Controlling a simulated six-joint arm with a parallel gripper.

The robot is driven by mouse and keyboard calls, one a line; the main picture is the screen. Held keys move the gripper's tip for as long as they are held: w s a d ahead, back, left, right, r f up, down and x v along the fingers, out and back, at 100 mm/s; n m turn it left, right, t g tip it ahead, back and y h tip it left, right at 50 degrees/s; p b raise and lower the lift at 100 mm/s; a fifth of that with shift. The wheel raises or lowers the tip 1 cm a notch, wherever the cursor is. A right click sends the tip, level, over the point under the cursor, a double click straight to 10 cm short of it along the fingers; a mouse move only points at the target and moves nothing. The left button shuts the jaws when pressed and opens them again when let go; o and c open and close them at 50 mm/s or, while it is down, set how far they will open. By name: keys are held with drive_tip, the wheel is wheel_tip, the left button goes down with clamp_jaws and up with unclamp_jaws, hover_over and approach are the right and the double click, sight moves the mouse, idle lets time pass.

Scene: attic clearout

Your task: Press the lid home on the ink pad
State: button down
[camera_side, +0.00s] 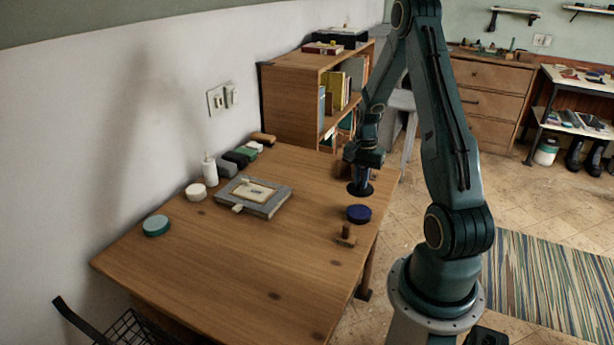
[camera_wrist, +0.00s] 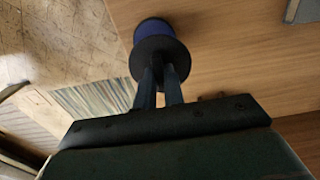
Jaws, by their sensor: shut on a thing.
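The ink pad (camera_side: 358,214) is a round, dark blue tin lying flat on the wooden table near its right edge. My gripper (camera_side: 362,178) points down and is shut on a dark round lid (camera_side: 360,190). In the side view the lid shows just above the pad in the picture, with a strip of table between them. In the wrist view the lid (camera_wrist: 160,58) sits at the fingertips and hides part of the blue pad (camera_wrist: 153,28). The lid is off the pad; I cannot tell the exact gap.
A small wooden stamp (camera_side: 346,236) stands close in front of the pad. A grey framed tray (camera_side: 268,207) lies left of it. A teal tin (camera_side: 156,225), white tin (camera_side: 196,192), white bottle (camera_side: 209,170) and several small blocks line the wall side. The table front is clear.

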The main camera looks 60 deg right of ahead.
sight(362, 191)
drive_tip(key=shift+s+a+r, duration=0.15)
drive_tip(key=shift+s+a, duration=0.2)
drive_tip(key=shift+a, duration=0.2)
drive_tip(key=shift+f, duration=2.9)
drive_tip(key=shift+f, duration=0.85)
drive_tip(key=c, duration=1.4)
unclamp_jaws()
drive_tip(key=shift+r, duration=0.1)
wheel_tip(362, 191, up, 14)
drive_tip(key=shift+f, duration=0.2)
